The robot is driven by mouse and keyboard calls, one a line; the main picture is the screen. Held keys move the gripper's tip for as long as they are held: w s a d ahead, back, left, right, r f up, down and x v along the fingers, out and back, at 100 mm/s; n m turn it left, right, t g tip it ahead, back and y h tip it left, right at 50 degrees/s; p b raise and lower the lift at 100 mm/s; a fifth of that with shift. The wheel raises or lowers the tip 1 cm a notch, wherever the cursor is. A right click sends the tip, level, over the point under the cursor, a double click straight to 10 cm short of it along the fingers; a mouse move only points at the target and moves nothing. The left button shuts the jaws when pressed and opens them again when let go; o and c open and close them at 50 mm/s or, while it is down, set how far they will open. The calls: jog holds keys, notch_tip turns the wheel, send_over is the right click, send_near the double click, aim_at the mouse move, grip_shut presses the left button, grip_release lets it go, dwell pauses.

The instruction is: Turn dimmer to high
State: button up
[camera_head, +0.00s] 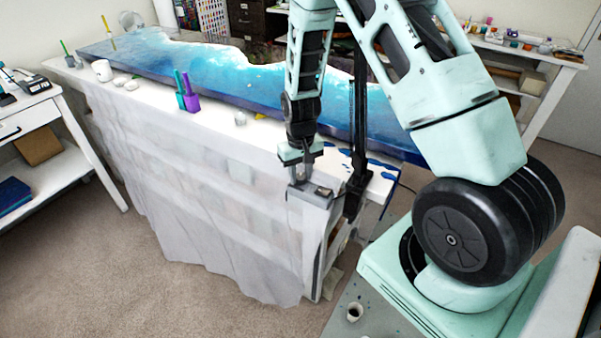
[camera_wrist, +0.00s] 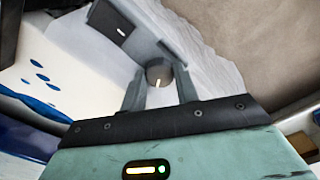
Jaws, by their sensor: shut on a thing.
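The dimmer is a grey unit at the near right corner of the covered table, and in the head view its box (camera_head: 318,191) shows just beside my gripper (camera_head: 297,178). In the wrist view, the round grey dimmer knob (camera_wrist: 159,73) has a short white mark on its face. The two fingers of my gripper (camera_wrist: 160,91) are shut on the knob, one on each side. A dark plate (camera_wrist: 110,20) with a small white mark sits at the other end of the dimmer. The high end of the dial cannot be made out.
A blue and white resin slab (camera_head: 230,75) lies along the table, which has a pale drape (camera_head: 220,200). Purple and teal cups (camera_head: 190,103) and a white mug (camera_head: 102,70) stand on its edge. A black upright stand (camera_head: 357,150) is close to my gripper's right.

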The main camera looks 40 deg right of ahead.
aim_at(300, 176)
dwell(0.4)
jog(key=o, duration=1)
jog(key=shift+c, duration=0.2)
notch_tip(300, 176, up, 7)
jog(key=p, duration=0.5)
jog(key=shift+r+p, duration=0.15)
jog(key=shift+p, duration=0.15)
jog(key=shift+r+p, duration=0.3)
jog(key=shift+r, duration=0.15)
jog(key=shift+a, duration=0.15)
